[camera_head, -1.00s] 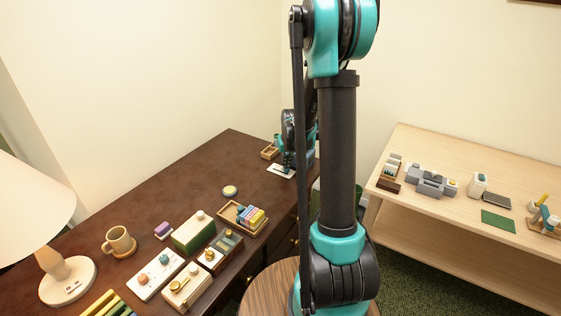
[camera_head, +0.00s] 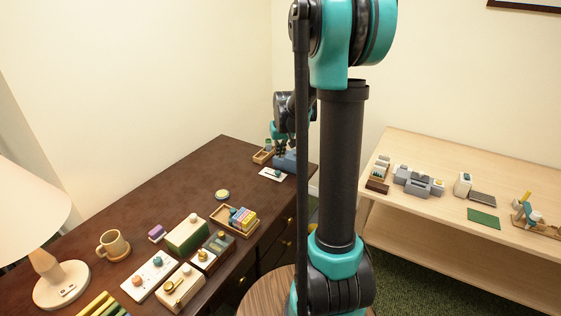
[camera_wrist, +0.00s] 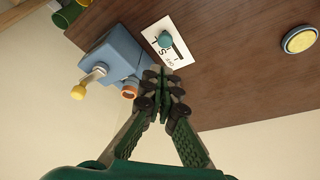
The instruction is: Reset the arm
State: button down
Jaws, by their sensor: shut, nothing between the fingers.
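My gripper (camera_wrist: 162,98) is shut and empty in the wrist view, its fingertips meeting beside a blue box (camera_wrist: 115,58) and a white card (camera_wrist: 168,42) with a teal knob (camera_wrist: 165,40). In the head view my gripper (camera_head: 281,147) hangs above the far end of the dark desk (camera_head: 150,195), near the blue box (camera_head: 286,163) and the white card (camera_head: 268,174). The rest of my arm stands upright in the middle of the head view and hides part of the scene.
A wooden tray of coloured blocks (camera_head: 217,212), a mug (camera_head: 113,246), a lamp (camera_head: 45,268) and several small boxes stand on the near half of the desk. A pale shelf table (camera_head: 430,150) with small objects is at right.

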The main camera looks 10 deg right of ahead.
jog(key=s+a+f, duration=0.1)
jog(key=s+f, duration=0.1)
jog(key=s, duration=1.2)
jog(key=s+a+f, duration=0.2)
jog(key=s+f, duration=0.1)
jog(key=s, duration=1.2)
jog(key=shift+a, duration=0.3)
jog(key=shift+s+r, duration=0.1)
